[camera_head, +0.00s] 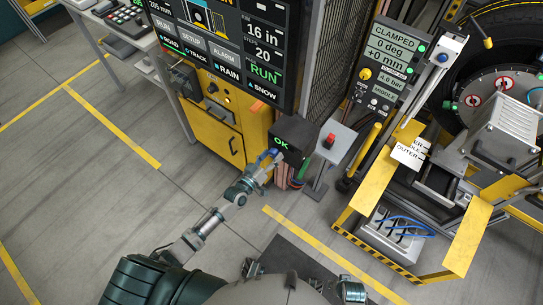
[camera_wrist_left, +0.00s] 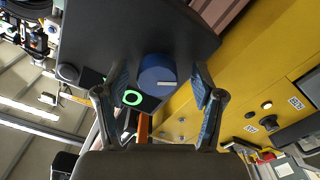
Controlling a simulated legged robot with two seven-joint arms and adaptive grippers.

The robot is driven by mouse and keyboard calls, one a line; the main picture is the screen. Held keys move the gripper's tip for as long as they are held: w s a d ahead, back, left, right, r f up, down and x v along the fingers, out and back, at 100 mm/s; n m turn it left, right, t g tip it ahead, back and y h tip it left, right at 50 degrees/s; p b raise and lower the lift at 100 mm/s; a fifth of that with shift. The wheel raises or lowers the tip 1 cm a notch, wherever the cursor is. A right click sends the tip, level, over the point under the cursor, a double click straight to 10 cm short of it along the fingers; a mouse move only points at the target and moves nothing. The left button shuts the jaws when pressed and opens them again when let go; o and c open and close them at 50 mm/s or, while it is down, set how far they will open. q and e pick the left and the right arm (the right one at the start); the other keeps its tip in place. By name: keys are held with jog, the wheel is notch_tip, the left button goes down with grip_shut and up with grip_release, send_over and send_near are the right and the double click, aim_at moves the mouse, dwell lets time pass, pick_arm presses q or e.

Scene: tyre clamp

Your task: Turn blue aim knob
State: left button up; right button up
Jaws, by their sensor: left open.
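The blue aim knob (camera_wrist_left: 157,76) is round with a pale pointer mark and sits on the face of a dark box (camera_wrist_left: 110,30). In the head view this box (camera_head: 294,136) shows a green OK on its screen. My left gripper (camera_head: 268,160) reaches up to the box's left side. In the left wrist view the left gripper (camera_wrist_left: 159,88) is open, with one blue-padded finger on each side of the knob. I cannot tell whether the pads touch it. In the head view the gripper mostly hides the knob. My right gripper is not in view.
A yellow cabinet (camera_head: 222,130) stands left of the box under a large screen (camera_head: 225,45). A pedestal with a red button (camera_head: 330,138) is on the right, then the tyre clamp machine (camera_head: 420,200). The floor at left is clear.

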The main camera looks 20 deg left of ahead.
pick_arm(q)
jog(key=shift+s, duration=0.1)
jog(key=v, duration=1.2)
jog(key=shift+f, duration=0.1)
